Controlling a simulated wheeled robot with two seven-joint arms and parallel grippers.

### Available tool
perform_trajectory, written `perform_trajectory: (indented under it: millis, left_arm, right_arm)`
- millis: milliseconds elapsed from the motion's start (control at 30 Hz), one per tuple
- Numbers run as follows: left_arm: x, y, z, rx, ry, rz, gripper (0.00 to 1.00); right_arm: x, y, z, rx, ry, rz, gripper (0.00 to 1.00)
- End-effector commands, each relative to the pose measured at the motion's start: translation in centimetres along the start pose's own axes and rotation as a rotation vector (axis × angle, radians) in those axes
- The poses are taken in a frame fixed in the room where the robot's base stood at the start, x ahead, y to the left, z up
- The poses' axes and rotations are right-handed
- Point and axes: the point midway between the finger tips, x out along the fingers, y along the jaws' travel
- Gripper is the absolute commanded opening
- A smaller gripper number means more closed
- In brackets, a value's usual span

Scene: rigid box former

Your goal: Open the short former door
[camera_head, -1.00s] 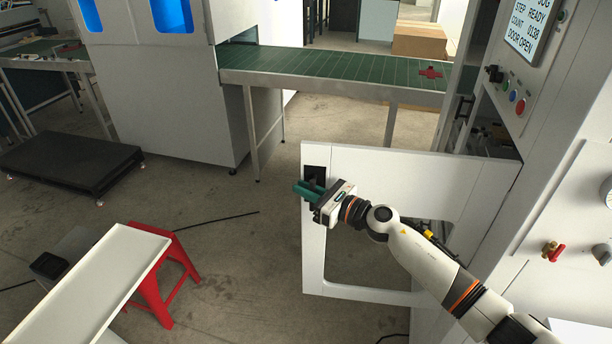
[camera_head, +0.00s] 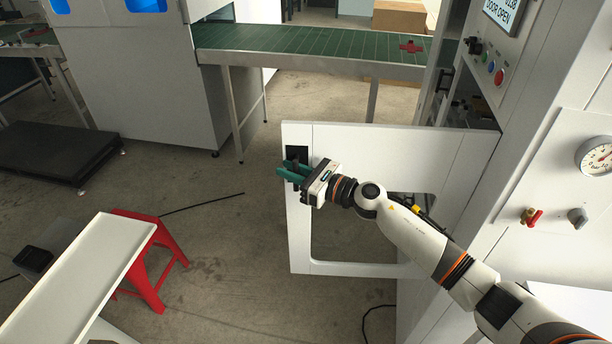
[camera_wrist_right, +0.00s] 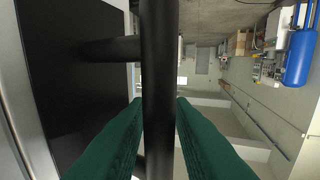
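The short former door (camera_head: 400,137) is a white panel with a large window cut-out. It stands swung out from the white machine at the right, joined at its right side. A black handle plate (camera_head: 297,152) is near its upper left corner. My right gripper (camera_head: 286,171) is at this handle, its green fingers level with the plate. In the right wrist view the black handle bar (camera_wrist_right: 158,50) runs between the two green fingers, which lie close against it on both sides. The bar's lower part is partly hidden by the fingers. My left gripper is not in view.
A green conveyor (camera_head: 310,42) runs behind the door, with a red cross-shaped piece (camera_head: 411,47) on it. A white-topped table (camera_head: 85,270), a red stool (camera_head: 160,262) and a black platform (camera_head: 55,150) stand left. Floor between them and the door is mostly clear, with thin cables.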

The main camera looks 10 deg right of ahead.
Motion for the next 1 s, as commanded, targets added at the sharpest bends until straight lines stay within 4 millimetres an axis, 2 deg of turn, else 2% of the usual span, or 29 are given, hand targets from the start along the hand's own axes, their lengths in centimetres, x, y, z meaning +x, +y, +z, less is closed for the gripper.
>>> perform_trajectory:
  millis: [300, 500, 700, 1000]
  left_arm:
    - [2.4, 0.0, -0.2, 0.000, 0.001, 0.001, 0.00]
    - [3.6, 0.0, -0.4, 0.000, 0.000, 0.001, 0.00]
    - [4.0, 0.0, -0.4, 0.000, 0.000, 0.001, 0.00]
    - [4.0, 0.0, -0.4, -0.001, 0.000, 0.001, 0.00]
  right_arm:
    - [-6.3, 0.0, 0.6, -0.003, -0.003, 0.000, 0.21]
    - [-9.7, -0.1, 0.4, 0.000, -0.002, -0.001, 0.21]
    - [-11.2, -0.2, 0.1, 0.001, 0.000, -0.003, 0.21]
    - [-11.2, -0.1, 0.0, 0.001, 0.001, -0.003, 0.21]
